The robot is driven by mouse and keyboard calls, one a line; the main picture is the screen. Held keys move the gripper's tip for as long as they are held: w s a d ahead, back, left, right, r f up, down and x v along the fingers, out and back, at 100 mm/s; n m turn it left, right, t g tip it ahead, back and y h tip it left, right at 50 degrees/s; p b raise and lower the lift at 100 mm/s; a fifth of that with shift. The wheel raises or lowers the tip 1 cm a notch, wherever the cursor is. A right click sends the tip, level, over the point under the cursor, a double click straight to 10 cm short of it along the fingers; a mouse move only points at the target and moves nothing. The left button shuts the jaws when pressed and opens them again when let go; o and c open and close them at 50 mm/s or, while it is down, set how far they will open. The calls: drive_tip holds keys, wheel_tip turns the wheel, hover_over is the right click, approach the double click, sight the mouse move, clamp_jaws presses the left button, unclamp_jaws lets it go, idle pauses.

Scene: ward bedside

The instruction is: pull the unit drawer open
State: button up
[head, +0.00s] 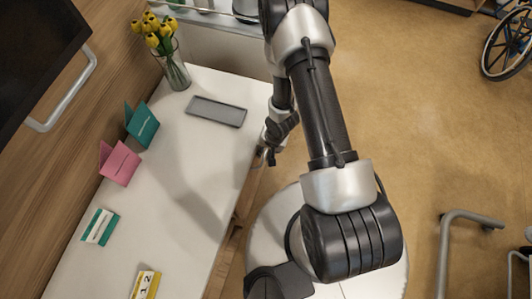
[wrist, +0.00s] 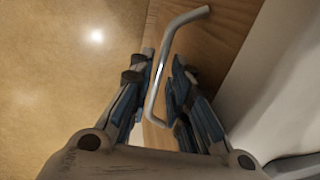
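The unit drawer's wooden front (wrist: 215,45) shows in the wrist view with a bent metal bar handle (wrist: 157,90). My gripper (wrist: 160,70) is open, one blue-padded finger on each side of the handle. The bar lies between the fingertips, with a gap to the right finger; I cannot tell whether the left finger touches it. In the head view my gripper (head: 268,155) is beside the right edge of the white unit top (head: 190,150), partly hidden by my arm. The drawer is mostly hidden there, so how far it stands out cannot be told.
On the unit top are a vase of yellow tulips (head: 172,65), a grey tray (head: 216,111), a teal card (head: 141,125), a pink card (head: 119,163) and two small boxes (head: 100,227) (head: 146,284). A wheelchair (head: 507,45) stands far right. The floor (head: 430,120) between is clear.

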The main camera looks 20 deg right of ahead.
drive_tip(key=shift+f, duration=0.25)
drive_tip(key=shift+c, duration=0.4)
clamp_jaws()
